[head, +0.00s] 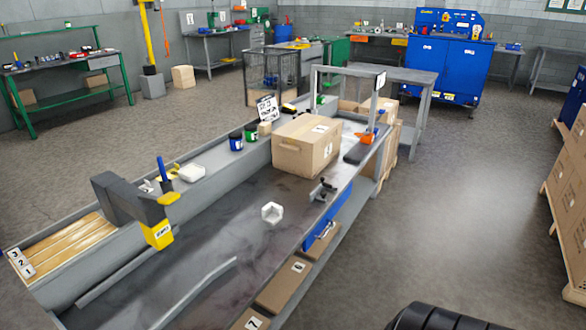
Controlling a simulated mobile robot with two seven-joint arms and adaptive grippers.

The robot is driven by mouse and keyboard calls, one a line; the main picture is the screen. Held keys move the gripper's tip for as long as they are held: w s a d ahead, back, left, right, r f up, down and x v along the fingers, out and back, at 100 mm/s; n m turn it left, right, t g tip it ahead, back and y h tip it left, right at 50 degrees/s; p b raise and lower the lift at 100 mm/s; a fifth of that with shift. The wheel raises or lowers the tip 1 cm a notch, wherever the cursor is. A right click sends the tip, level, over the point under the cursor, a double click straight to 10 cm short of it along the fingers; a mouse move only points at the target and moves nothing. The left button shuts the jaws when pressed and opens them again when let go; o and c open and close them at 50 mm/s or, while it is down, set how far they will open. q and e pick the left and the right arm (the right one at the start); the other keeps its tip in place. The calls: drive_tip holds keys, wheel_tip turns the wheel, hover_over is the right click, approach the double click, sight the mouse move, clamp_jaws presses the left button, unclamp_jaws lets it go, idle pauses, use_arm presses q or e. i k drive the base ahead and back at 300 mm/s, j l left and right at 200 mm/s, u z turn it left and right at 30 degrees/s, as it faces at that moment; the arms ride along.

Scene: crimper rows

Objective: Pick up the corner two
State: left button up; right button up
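A small white corner piece (272,212) lies by itself on the dark top of the long workbench (225,235), near the middle. It looks six-sided from here, and no number can be read on it. A second white piece (192,172) lies farther left in the grey side trough; whether it is a corner too I cannot tell. Neither gripper's fingers show. A black ridged part at the bottom edge, right of centre, looks like mine, and it is well away from both white pieces.
A taped cardboard box (306,144) stands behind the corner piece. A dark clamp-like tool (323,190) lies at the bench's right edge. A black and yellow device (135,207) overhangs the left side. Open floor (465,200) lies right of the bench; stacked cartons (570,190) stand far right.

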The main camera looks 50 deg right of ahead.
sight(272, 214)
drive_tip(key=l, duration=1.25)
drive_tip(key=i+l, duration=0.15)
drive_tip(key=l, duration=1.05)
drive_tip(key=u, duration=0.05)
